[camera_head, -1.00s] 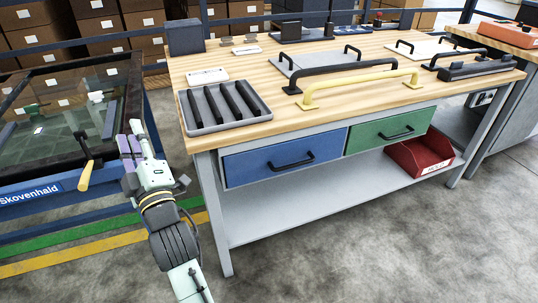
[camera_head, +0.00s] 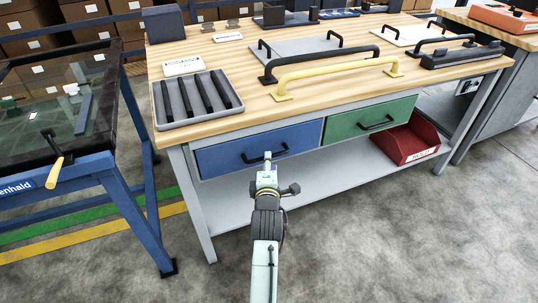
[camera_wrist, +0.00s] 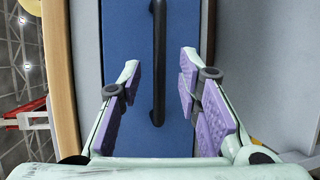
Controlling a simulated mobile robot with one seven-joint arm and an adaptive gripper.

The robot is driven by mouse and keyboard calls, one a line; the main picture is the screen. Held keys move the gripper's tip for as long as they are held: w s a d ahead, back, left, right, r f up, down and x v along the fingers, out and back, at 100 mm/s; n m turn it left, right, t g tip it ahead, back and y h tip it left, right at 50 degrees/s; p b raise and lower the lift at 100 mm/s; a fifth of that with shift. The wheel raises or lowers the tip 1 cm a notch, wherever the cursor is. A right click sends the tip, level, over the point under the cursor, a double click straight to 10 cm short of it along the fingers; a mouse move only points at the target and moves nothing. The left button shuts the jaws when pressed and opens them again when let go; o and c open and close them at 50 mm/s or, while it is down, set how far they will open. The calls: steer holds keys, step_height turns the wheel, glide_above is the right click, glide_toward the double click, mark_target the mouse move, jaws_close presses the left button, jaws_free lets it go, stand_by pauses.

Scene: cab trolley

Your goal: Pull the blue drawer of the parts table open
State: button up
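The blue drawer (camera_head: 225,159) sits shut under the left part of the parts table (camera_head: 330,116). Its black bar handle (camera_head: 284,151) is on its front. In the wrist view the blue front (camera_wrist: 130,50) fills the middle, and the black handle (camera_wrist: 158,70) runs up and down the picture. My gripper (camera_head: 267,158) is in front of the blue drawer at handle height. In the wrist view my gripper (camera_wrist: 158,72) is open, with purple-padded fingers on either side of the handle and apart from it. Whether the fingertips reach past the handle is hard to tell.
A green drawer (camera_head: 345,124) is right of the blue one. A red bin (camera_head: 400,147) stands on the lower shelf (camera_head: 310,180). The tabletop carries a grey tray (camera_head: 165,120) and a yellow handle (camera_head: 335,71). Floor in front is clear; a blue-framed table (camera_head: 85,170) stands left.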

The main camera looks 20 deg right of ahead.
steer(key=shift+x, duration=2.15)
steer(key=shift+c, duration=0.2)
jaws_close()
